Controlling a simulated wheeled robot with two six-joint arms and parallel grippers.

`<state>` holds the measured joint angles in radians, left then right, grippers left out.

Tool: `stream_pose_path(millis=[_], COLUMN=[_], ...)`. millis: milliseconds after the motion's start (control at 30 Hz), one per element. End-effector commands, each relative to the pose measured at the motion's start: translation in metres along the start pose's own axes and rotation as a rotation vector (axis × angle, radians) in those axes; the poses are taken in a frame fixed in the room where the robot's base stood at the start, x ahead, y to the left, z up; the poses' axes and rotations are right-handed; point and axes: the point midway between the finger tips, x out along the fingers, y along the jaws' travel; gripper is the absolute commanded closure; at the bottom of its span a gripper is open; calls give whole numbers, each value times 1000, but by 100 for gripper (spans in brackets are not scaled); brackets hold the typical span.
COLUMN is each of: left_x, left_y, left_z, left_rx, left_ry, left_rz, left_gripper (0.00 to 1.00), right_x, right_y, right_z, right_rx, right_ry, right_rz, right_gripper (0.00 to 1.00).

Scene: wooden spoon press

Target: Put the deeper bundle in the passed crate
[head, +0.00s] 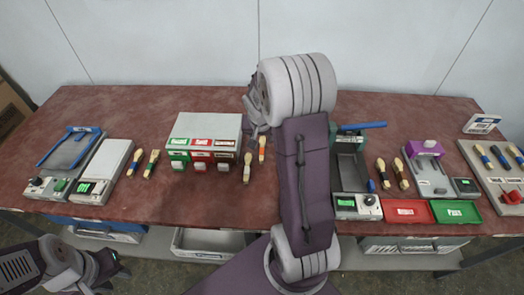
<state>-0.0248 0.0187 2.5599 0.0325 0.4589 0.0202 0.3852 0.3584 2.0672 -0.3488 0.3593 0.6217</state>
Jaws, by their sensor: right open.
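Wooden bundles with dark or blue bands lie in pairs: one pair (135,161) left of the grey box, a banded one (247,168) and an orange-banded one (262,149) right of it, and another pair (384,173) near the right press. Which is deeper I cannot tell. A green tray (456,211) and a red tray (405,211) sit at the front right; their labels are too small to read surely. My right gripper (254,122) is open behind my arm, partly hidden, beyond the orange-banded bundle. My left gripper (112,268) is low at left, off the table; its jaws are unclear.
A grey box (207,130) with green, red and brown labels stands left of centre. A blue-handled press (68,152) and a scale (106,163) are at left. Another press (350,160) and a purple-topped device (427,160) are at right. My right arm hides the table's middle.

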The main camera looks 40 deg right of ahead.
Motion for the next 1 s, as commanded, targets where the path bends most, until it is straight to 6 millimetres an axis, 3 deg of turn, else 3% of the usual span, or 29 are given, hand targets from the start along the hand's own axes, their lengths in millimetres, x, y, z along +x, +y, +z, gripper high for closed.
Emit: stream_pose_path(millis=[100,367,600,867,1000], left_x=[4,6,14,14,14], left_y=[0,0,0,0,0], left_z=[0,1,2,2,2], left_rx=[0,0,0,0,0], left_ry=[0,0,0,0,0], left_rz=[0,0,0,0,0], left_gripper=[65,65,65,65,65], right_x=[22,38,79,82,82], right_y=[0,0,1,0,0], right_z=[2,2,4,2,2], right_rx=[-1,-2,-1,-1,-1], right_ry=[-5,-3,-4,-2,-2], right_rz=[1,0,-1,-3,-3], right_gripper=[57,57,57,57,94])
